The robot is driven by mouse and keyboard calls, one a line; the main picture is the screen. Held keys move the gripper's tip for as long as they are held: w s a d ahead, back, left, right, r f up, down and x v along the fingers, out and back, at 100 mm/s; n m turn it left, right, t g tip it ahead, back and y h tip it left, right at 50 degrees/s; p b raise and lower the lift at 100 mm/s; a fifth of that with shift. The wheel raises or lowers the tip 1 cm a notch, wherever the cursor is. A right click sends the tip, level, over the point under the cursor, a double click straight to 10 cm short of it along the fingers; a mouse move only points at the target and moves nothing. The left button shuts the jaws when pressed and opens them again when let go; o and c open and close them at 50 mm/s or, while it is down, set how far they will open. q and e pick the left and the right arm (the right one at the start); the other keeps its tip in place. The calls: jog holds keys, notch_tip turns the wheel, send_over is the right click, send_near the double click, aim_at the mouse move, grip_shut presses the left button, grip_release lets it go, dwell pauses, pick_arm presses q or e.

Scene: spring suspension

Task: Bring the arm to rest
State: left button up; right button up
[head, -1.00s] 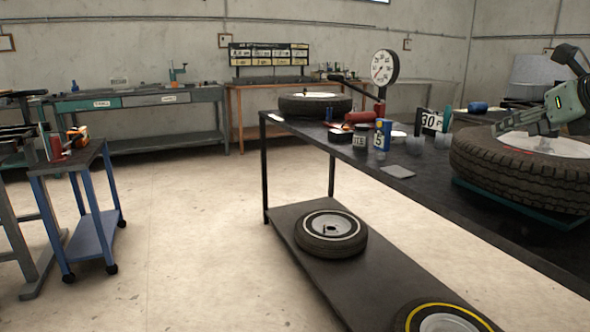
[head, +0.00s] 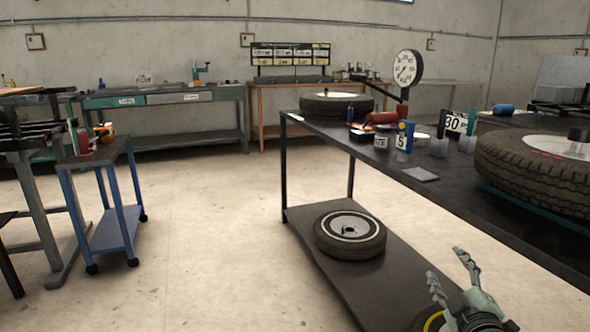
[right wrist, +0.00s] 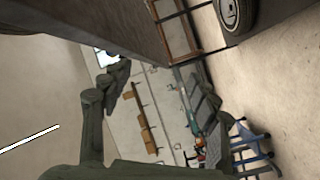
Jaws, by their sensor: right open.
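My right gripper (head: 453,272) is at the lower right of the head view, in front of the long dark table and above its lower shelf. Its two fingers stand apart with nothing between them. In the right wrist view its fingers (right wrist: 160,100) show open and empty, with the room behind them tilted. My left gripper is in neither view.
The dark table (head: 380,165) bears a large tire (head: 535,170), another tire (head: 335,105), a dial gauge (head: 408,67) and small items. Its lower shelf (head: 330,285) holds a tire (head: 350,235). A blue cart (head: 118,230) stands left. Open floor (head: 210,230) lies between.

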jog(key=s+f+m+g+h, duration=0.1)
jog(key=s+f+m+g, duration=0.25)
jog(key=s+f, duration=0.55)
jog(key=s+f+m+g+h, duration=0.1)
jog(key=s+f+m+g, duration=0.35)
jog(key=f, duration=0.95)
jog(key=s+a+f+g+y, duration=0.1)
jog(key=s+a+f+g, duration=0.2)
jog(key=s, duration=0.6)
jog(key=s+a+f+g+y, duration=0.1)
jog(key=s+a+f+g, duration=0.2)
jog(key=s+f, duration=0.4)
jog(key=shift+s+f+m+g+y, duration=0.3)
jog(key=shift+s+g, duration=0.1)
jog(key=shift+s, duration=0.65)
